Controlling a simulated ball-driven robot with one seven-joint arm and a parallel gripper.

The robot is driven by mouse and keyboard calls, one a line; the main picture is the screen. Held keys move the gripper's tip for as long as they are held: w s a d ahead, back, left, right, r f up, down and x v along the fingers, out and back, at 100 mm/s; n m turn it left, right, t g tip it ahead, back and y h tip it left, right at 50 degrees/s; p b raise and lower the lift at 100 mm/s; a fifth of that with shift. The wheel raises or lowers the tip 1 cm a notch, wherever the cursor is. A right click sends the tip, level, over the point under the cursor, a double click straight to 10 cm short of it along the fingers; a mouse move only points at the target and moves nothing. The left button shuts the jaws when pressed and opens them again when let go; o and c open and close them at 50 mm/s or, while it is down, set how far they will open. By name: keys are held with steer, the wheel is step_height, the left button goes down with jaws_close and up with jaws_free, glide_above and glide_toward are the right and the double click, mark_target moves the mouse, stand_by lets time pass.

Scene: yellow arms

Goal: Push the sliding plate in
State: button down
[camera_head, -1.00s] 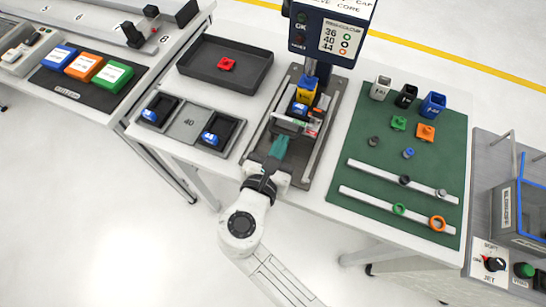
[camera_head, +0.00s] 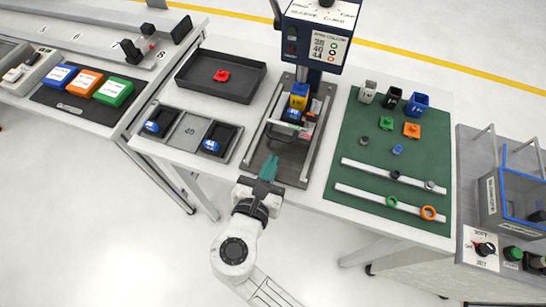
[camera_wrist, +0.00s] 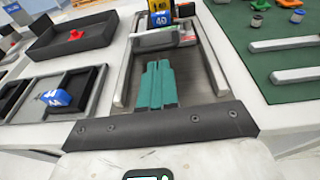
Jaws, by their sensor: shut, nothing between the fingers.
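The sliding plate (camera_head: 290,129) sits between two rails on the press base (camera_head: 273,151), under the press head (camera_head: 317,42). It carries a blue part labelled 40 and a yellow-and-blue block (camera_head: 299,96) stands just behind. A light bar with a red mark (camera_wrist: 165,37) runs across the plate's front edge in the wrist view. My gripper (camera_head: 268,168) has teal fingers shut together and empty. It is over the front end of the base, in front of the plate and apart from it. In the wrist view the fingertips (camera_wrist: 157,66) point toward the bar, with a gap.
A two-bin tray (camera_head: 188,132) with blue parts lies left, below a dark tray (camera_head: 221,84) holding a red piece. A green mat (camera_head: 376,150) with blocks, rings and two white rails lies right. The base track in front of the plate is clear.

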steer(key=v, duration=0.8)
steer(key=shift+s, duration=0.2)
steer(key=shift+a, duration=0.15)
